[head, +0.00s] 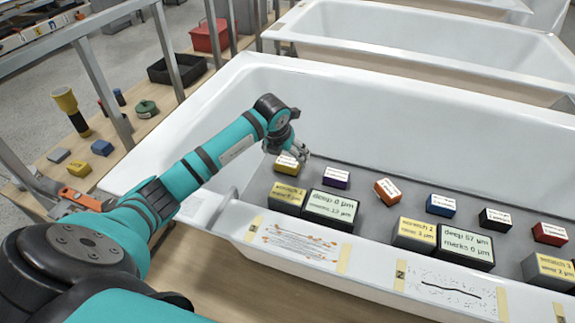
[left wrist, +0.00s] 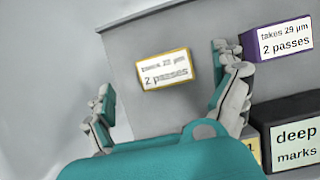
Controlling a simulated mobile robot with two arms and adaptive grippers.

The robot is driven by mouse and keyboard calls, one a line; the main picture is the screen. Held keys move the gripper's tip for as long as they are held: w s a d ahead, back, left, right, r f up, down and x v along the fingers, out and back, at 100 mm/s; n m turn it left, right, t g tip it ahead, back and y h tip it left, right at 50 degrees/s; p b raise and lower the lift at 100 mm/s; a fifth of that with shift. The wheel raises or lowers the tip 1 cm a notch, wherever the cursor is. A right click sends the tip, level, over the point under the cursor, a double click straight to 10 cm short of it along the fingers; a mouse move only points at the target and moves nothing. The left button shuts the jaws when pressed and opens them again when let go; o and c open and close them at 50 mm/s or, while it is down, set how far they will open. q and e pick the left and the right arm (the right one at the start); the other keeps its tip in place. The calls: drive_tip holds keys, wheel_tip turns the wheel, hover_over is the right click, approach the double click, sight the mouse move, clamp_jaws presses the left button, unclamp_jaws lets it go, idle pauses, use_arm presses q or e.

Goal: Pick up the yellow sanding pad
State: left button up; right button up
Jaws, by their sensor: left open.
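The yellow sanding pad (head: 286,167) lies at the left end of a row of small coloured pads on the grey strip in the near tub. In the left wrist view its top label (left wrist: 165,70) reads "2 passes", with a yellow edge around it. My left gripper (head: 291,150) is just above the pad and open. In the left wrist view its fingers stand on either side of the pad, apart from it, with the right finger close to the purple pad (left wrist: 276,40). My right gripper is not in view.
Purple (head: 337,178), orange (head: 388,190), blue (head: 441,205), black (head: 495,219) and red (head: 550,233) pads continue the row rightward. A yellow-fronted block (head: 289,195) and a display box (head: 331,208) stand nearer the rim. A yellow block (head: 78,168) lies on the left bench.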

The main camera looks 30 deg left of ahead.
sight(287, 162)
use_arm(q)
drive_tip(key=x, duration=0.4)
drive_tip(key=shift+s+d+f, duration=0.15)
drive_tip(key=shift+d+f, duration=0.1)
drive_tip(key=shift+f, duration=0.1)
drive_tip(key=shift+c, duration=0.2)
drive_tip(key=c, duration=1.2)
